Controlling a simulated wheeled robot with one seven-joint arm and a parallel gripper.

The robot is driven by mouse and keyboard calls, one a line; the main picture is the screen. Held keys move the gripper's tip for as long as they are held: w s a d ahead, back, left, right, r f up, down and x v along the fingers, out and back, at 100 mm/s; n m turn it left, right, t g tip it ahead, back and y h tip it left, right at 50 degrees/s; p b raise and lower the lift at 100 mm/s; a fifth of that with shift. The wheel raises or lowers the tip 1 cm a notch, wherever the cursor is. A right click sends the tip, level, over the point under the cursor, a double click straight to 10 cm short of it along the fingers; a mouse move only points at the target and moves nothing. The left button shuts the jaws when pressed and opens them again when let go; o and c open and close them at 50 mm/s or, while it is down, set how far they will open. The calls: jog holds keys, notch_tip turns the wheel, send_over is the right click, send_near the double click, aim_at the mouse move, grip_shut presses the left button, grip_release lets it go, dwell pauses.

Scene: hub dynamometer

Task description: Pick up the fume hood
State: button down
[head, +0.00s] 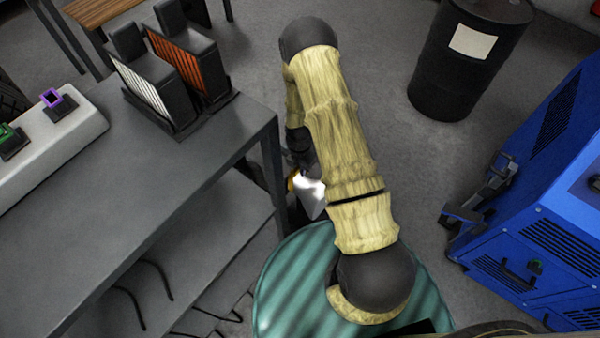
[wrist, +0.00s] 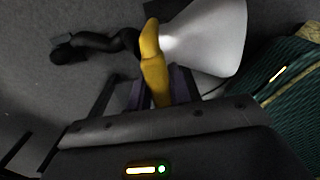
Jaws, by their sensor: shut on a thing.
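The fume hood shows in the wrist view as a pale, flared metal hood (wrist: 212,38) with a yellow handle (wrist: 152,55). A black bent hose (wrist: 95,45) lies to its left. My gripper (wrist: 163,92) is shut on the yellow handle, which runs up from between the fingers. In the head view the white hood (head: 311,194) shows below my forearm, close to the dark bench's right end. My arm hides most of the hood and my gripper there.
A dark bench (head: 150,185) with a lower shelf stands at the left, bearing two grilled units (head: 165,75) and a pale strip (head: 60,140). A blue machine (head: 540,200) stands at the right, a black drum (head: 465,70) at the back. Grey floor lies between.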

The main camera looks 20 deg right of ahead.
notch_tip(320, 180, up, 8)
jog(key=shift+r+p, duration=0.2)
jog(key=shift+p, duration=1.05)
jog(key=shift+s+f, duration=0.1)
